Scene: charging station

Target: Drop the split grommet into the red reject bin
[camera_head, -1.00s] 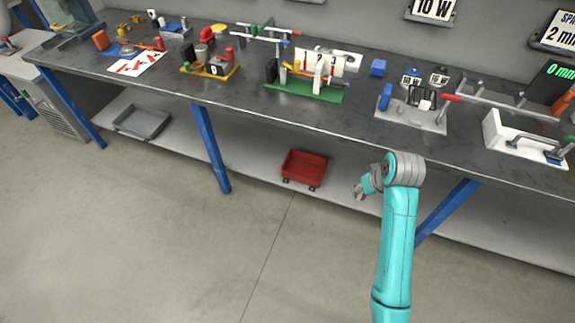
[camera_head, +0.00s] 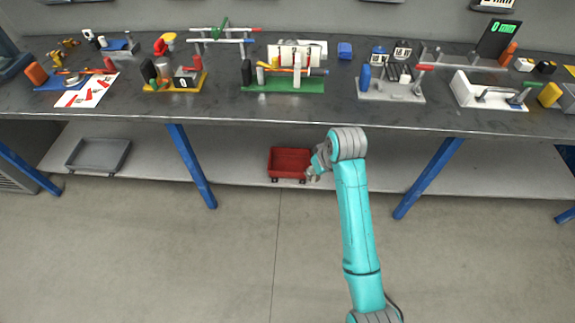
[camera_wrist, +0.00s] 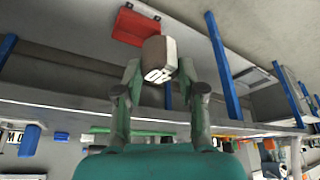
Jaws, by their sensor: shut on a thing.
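The red reject bin (camera_head: 290,162) sits on the low shelf under the bench; it shows at the top left of the wrist view (camera_wrist: 132,25). My gripper (camera_head: 314,172) appears at the bin's right edge in the head view; its height over the bin is unclear. In the wrist view my gripper (camera_wrist: 158,72) is shut on a brown-grey piece with a white face and black characters, which I take for the grommet (camera_wrist: 153,52). No split is visible on it. In the wrist view the piece lies just below and right of the bin, overlapping its edge.
The bench top (camera_head: 222,108) overhangs the shelf and carries several fixtures. Blue legs (camera_head: 190,165) stand left and right of the bin. A grey tray (camera_head: 98,155) lies farther left on the shelf (camera_head: 235,170). The floor in front is clear.

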